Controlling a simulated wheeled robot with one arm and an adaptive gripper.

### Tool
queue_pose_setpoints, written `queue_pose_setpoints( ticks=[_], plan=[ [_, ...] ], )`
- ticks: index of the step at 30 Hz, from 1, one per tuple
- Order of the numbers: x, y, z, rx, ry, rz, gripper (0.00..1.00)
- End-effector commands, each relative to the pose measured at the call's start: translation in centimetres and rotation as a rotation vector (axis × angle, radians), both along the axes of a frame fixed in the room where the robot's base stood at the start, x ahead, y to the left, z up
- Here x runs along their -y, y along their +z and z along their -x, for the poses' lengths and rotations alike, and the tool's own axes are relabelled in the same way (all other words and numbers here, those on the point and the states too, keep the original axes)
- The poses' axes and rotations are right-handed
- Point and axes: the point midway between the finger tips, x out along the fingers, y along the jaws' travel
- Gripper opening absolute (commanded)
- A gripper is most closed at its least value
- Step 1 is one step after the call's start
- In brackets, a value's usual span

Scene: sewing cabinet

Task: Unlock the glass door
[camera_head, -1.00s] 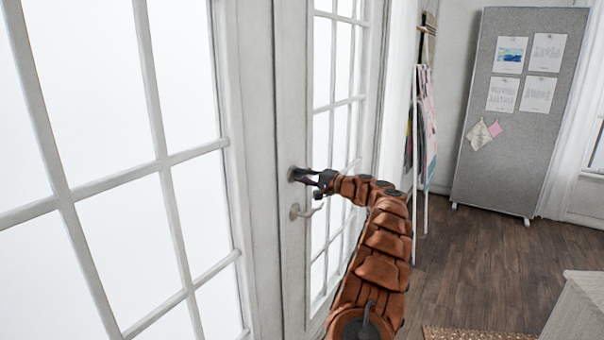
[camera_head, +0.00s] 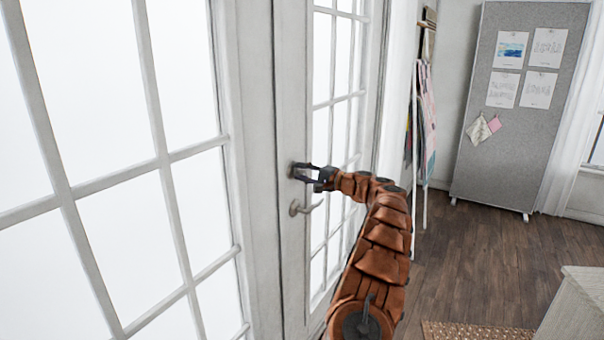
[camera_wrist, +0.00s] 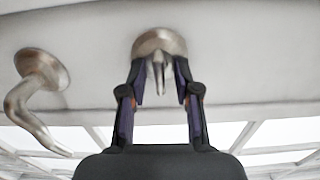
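The white glass door (camera_head: 292,120) stands in its frame and looks closed. Its round metal lock (camera_head: 296,169) sits above the lever handle (camera_head: 303,207). In the wrist view the lock (camera_wrist: 160,40) is straight ahead, with its narrow thumb-turn (camera_wrist: 158,74) pointing toward me. My gripper (camera_head: 302,172) is at the lock. In the wrist view my gripper (camera_wrist: 160,84) is open, one finger on each side of the thumb-turn, with gaps showing between. The fingertips are close to the lock's round plate; I cannot tell if they touch it. The lever handle (camera_wrist: 35,95) is to the left.
A white-framed glass panel (camera_head: 165,160) fills the left side. A rack with hanging fabric (camera_head: 424,125) stands right of the door, and a grey pinboard (camera_head: 510,150) behind it. A pale cabinet (camera_head: 582,305) is at lower right.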

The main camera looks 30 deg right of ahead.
Motion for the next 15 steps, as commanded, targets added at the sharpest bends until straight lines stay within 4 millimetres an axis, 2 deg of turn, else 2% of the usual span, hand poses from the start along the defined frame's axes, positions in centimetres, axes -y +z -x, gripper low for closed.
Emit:
queue_pose_setpoints(
  ticks=[10,15],
  plan=[
    [0.0,0.0,0.2,0.0,0.001,0.0,0.34],
    [1.0,0.1,1.8,0.002,-0.003,-0.001,0.34]
  ],
)
